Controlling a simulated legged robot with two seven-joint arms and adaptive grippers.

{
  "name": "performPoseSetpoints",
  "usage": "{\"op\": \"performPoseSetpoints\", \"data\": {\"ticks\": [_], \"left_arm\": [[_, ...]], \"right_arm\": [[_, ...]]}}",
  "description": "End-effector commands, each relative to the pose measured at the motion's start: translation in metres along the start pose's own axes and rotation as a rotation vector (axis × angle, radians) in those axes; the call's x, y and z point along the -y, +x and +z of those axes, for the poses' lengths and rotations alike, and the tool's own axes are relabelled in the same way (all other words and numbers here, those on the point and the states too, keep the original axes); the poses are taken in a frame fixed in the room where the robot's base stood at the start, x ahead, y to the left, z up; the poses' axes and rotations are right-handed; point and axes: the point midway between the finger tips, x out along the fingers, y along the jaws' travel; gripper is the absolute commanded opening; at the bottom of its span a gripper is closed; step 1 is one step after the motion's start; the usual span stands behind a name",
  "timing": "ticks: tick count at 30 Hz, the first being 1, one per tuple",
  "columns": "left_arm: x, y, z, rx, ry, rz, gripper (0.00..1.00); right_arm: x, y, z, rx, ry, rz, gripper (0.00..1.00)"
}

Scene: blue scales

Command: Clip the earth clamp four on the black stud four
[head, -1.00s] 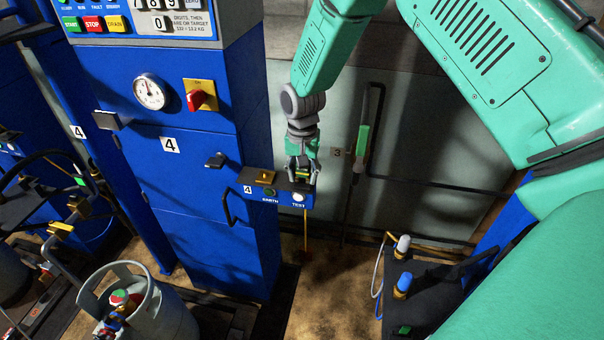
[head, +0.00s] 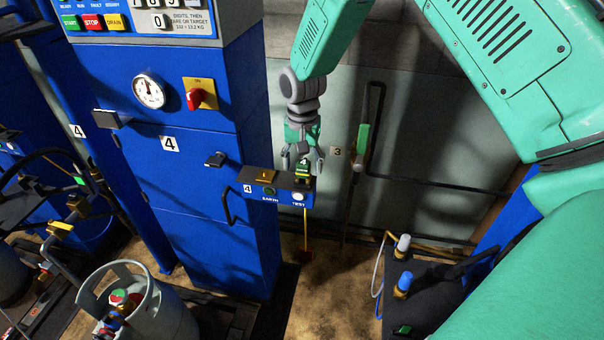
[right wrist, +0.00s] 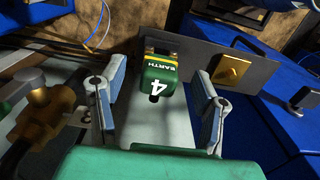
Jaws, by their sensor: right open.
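The green earth clamp (right wrist: 157,78), marked EARTH 4, sits on the outer end of the small shelf box (head: 284,186) labelled EARTH and TEST; it also shows in the head view (head: 302,169). My right gripper (head: 303,163) is open just above it. In the right wrist view the two fingers (right wrist: 155,105) stand wide on either side of the clamp, apart from it. I see no black stud clearly; whether one is under the clamp is hidden. My left gripper is not in view.
A brass square plate (right wrist: 232,70) is on the shelf beside the clamp. The blue number 4 cabinet (head: 190,190) stands to the left. A grey gas cylinder (head: 150,305) stands at the lower left.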

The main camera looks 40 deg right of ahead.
Motion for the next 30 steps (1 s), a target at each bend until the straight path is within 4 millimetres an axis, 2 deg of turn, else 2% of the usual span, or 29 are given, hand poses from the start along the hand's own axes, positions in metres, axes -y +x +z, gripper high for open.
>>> {"op": "performPoseSetpoints", "data": {"ticks": [1,6,12,17,30], "left_arm": [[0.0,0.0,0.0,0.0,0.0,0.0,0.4],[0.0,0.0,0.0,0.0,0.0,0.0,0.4],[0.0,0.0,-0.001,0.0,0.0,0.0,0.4],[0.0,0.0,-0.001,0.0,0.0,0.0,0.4],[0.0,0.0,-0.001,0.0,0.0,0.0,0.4]], "right_arm": [[0.001,-0.013,-0.001,-0.003,0.0,-0.003,0.57],[0.001,-0.049,-0.001,-0.002,-0.001,-0.002,0.57],[0.001,-0.075,-0.001,0.0,-0.001,0.0,0.57],[0.001,-0.081,-0.001,0.001,-0.001,0.001,0.57],[0.001,-0.081,-0.001,0.001,-0.001,0.001,0.57]]}}
